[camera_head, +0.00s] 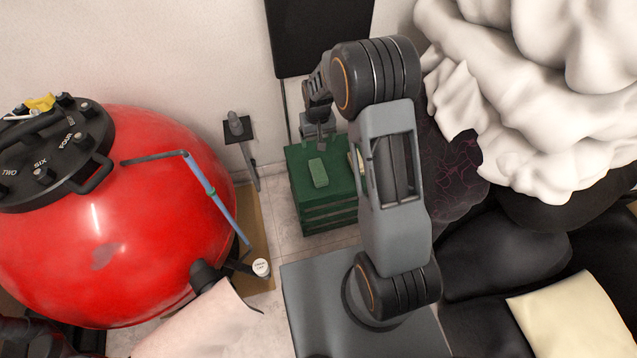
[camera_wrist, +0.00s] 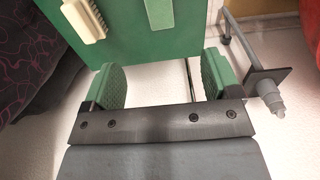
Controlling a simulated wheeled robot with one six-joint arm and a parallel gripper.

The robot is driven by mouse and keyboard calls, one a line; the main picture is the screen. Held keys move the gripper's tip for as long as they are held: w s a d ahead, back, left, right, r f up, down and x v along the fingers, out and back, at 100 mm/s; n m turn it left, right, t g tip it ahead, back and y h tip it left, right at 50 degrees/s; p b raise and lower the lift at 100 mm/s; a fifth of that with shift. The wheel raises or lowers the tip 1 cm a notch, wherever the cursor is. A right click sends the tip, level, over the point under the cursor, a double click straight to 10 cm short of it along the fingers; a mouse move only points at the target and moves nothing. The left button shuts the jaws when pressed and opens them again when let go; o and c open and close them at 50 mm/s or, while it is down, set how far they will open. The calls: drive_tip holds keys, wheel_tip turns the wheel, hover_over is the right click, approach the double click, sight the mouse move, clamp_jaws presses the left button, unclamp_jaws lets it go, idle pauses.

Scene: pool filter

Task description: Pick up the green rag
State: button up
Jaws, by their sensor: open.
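The green rag (camera_head: 318,172) is a small pale green rectangle lying on top of a dark green box (camera_head: 328,218). In the wrist view the rag (camera_wrist: 160,14) shows at the top edge, partly cut off, on the box's green top (camera_wrist: 130,42). My gripper (camera_wrist: 165,82) is open and empty, its two green pads wide apart with only pale floor or wall between them. The gripper stays short of the rag, apart from it. In the head view the gripper (camera_head: 319,138) is small and dark at the box's wall side, behind the rag.
A cream-bristled brush (camera_wrist: 83,20) lies on the box beside the rag. A grey fitting on a stand (camera_head: 238,128) is left of the box. A big red tank (camera_head: 150,220) fills the left. Dark bags and white cloth (camera_head: 540,100) crowd the right.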

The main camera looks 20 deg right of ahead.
drive_tip(key=b, duration=0.3)
hover_over(318, 169)
wheel_tip(318, 169, down, 12)
drive_tip(key=shift+a+f, duration=0.15)
drive_tip(key=shift+f, duration=0.05)
drive_tip(key=shift+f+b, duration=1.55)
drive_tip(key=shift+f, duration=1.75)
drive_tip(key=shift+r, duration=0.1)
drive_tip(key=c, duration=1)
drive_tip(key=shift+r, duration=0.1)
drive_tip(key=shift+r+p, duration=0.5)
drive_tip(key=shift+r, duration=0.15)
drive_tip(key=s+r+p, duration=0.1)
drive_tip(key=r, duration=0.1)
drive_tip(key=s+r+p, duration=0.1)
drive_tip(key=s+r, duration=0.1)
drive_tip(key=r, duration=0.1)
drive_tip(key=s+a+r+p, duration=0.1)
drive_tip(key=r, duration=0.2)
drive_tip(key=shift+s+p, duration=0.35)
drive_tip(key=shift+p, duration=0.05)
drive_tip(key=s+a+r+p, duration=0.2)
drive_tip(key=s+r, duration=0.1)
drive_tip(key=s, duration=0.6)
drive_tip(key=shift+r, duration=0.25)
